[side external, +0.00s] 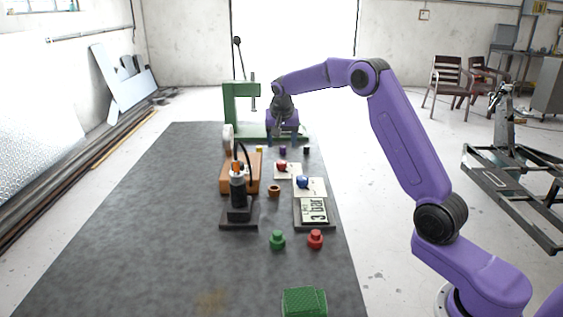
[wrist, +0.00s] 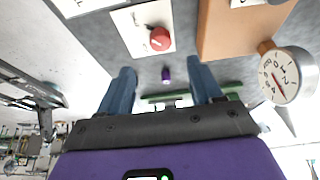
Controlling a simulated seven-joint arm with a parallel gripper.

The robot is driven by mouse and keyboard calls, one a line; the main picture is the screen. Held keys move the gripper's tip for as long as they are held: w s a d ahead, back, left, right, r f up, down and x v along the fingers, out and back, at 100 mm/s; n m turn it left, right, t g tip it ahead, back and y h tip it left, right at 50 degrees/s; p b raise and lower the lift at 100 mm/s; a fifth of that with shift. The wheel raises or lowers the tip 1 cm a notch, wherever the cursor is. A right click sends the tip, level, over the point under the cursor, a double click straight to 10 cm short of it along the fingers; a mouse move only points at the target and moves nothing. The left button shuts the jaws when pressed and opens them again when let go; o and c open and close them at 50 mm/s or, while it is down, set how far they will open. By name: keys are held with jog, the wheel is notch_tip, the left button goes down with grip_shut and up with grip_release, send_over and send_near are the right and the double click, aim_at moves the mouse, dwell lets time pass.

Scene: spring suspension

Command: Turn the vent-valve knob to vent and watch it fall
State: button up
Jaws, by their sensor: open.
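A red knob (side external: 281,166) sits on a white plate (side external: 291,175) on the dark table; it also shows in the wrist view (wrist: 160,39) at the top centre. A blue knob (side external: 302,182) sits on a second white plate nearer the side camera. I cannot tell from the pictures which one is the vent valve. A round white dial gauge with a red needle shows in the wrist view (wrist: 287,76). My gripper (side external: 284,141) is above the far part of the table, beyond both knobs. Its two blue fingers (wrist: 163,77) are apart with nothing held between them.
An orange-brown block (side external: 255,172) and a black upright unit (side external: 238,200) with a cable stand left of the knobs. A green frame (side external: 238,108) stands behind. A small purple piece (side external: 282,151) lies near my gripper. Green and red pegs (side external: 277,240) stand in front. The table's left side is clear.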

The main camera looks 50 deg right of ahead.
aim_at(282, 162)
jog(key=x, duration=1)
jog(key=shift+w+f, duration=0.1)
jog(key=shift+f, duration=0.1)
jog(key=c, duration=1.1)
jog(key=shift+o, duration=0.2)
